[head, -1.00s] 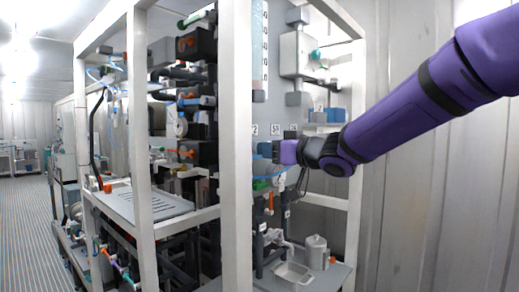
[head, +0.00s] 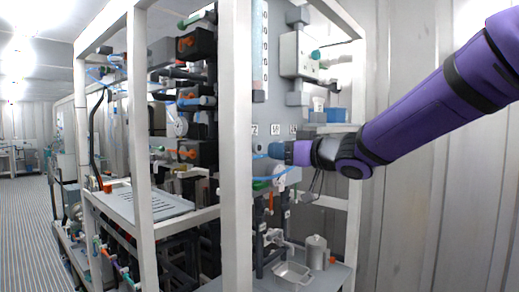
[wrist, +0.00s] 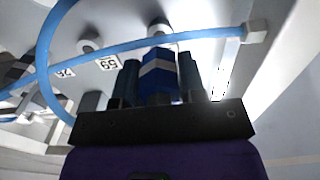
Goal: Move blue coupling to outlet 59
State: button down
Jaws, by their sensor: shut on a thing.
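The blue coupling (wrist: 157,82) is between the two dark fingers of my gripper (wrist: 158,85) in the wrist view, with a pale band across it. In the head view my gripper (head: 276,151) is at the grey panel, just below the row of number labels; the coupling is hard to make out there. The 59 label (wrist: 108,63) shows inverted in the wrist view, left of the fingers. A pale round stub (wrist: 88,45) is near that label, and another stub (wrist: 160,29) is beyond the coupling. I cannot tell which stub is outlet 59.
A blue tube (wrist: 205,39) crosses beyond the fingers and loops at left. Another label (wrist: 65,72) is beside the 59 label. A white frame post (head: 236,150) stands left of my gripper. A clear tray (head: 292,273) and a grey canister (head: 316,250) are on the lower shelf.

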jog(key=shift+v, duration=0.8)
